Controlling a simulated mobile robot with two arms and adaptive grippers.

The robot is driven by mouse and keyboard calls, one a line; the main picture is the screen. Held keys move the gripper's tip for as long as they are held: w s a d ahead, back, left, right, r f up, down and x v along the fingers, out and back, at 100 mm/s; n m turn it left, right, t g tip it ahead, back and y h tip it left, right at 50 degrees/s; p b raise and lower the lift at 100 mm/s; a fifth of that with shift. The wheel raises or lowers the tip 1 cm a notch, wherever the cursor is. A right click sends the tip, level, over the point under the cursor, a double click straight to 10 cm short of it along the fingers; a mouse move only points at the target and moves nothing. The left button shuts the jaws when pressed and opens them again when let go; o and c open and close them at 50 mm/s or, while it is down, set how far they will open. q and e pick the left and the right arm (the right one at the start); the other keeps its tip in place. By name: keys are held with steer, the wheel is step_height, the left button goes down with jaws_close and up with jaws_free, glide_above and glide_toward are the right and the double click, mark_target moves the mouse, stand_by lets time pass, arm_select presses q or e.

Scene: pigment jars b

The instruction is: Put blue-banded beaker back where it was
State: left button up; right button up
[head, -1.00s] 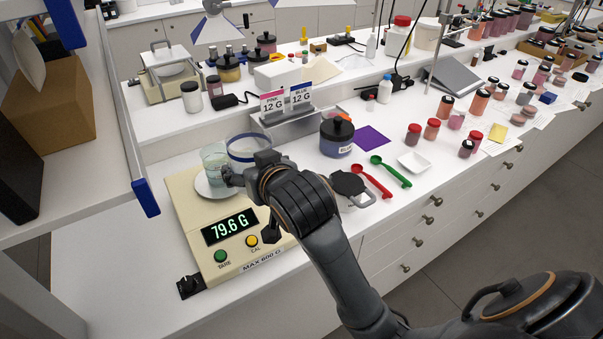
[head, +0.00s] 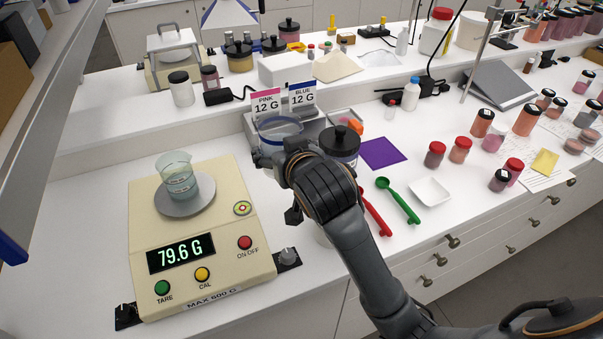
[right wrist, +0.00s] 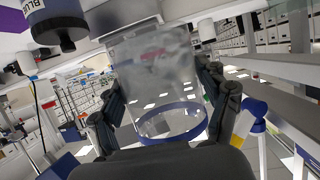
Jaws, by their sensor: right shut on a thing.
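The blue-banded beaker (head: 281,128) is clear glass with a blue ring. It shows behind my right gripper (head: 268,160) in the head view, in front of the price-style card stand, its lower part hidden by the gripper. In the right wrist view the beaker (right wrist: 168,80) sits between the two fingers of my right gripper (right wrist: 165,112), which is shut on it, with its blue band near the fingers. I cannot tell whether its base touches anything. My left gripper is not in view.
A scale (head: 205,235) reads 79.6 G and bears another beaker (head: 177,176) with pale liquid. Cards reading PINK 12 G (head: 265,101) and BLUE 12 G (head: 302,95) stand behind. A dark-lidded blue jar (head: 340,145) is close right. Red (head: 374,212) and green (head: 398,200) scoops lie nearby.

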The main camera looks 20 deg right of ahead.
steer(key=shift+n, duration=0.3)
steer(key=a+f, duration=0.1)
steer(key=w+a+f, duration=0.1)
steer(key=f, duration=0.1)
steer(key=a+f, duration=0.1)
steer(key=shift+w+f, duration=0.3)
steer(key=shift+f, duration=0.1)
steer(key=w+d+f, duration=0.2)
steer(key=w+f, duration=0.1)
steer(key=w, duration=0.1)
steer(key=w+d+f+p, duration=0.1)
steer(key=w+d+f, duration=0.2)
steer(key=w+d+f+p, duration=0.1)
steer(key=w+d+f, duration=0.1)
steer(key=w+f, duration=0.2)
steer(key=shift+w+d+f, duration=0.1)
steer(key=shift+w+d, duration=0.2)
steer(key=shift+d, duration=0.1)
step_height(320, 180, down, 2)
steer(key=shift+f+p, duration=0.1)
steer(key=shift+p, duration=0.5)
steer(key=shift+f, duration=0.5)
steer(key=shift+f, duration=0.1)
steer(key=o, duration=1.5)
steer(key=shift+f, duration=0.1)
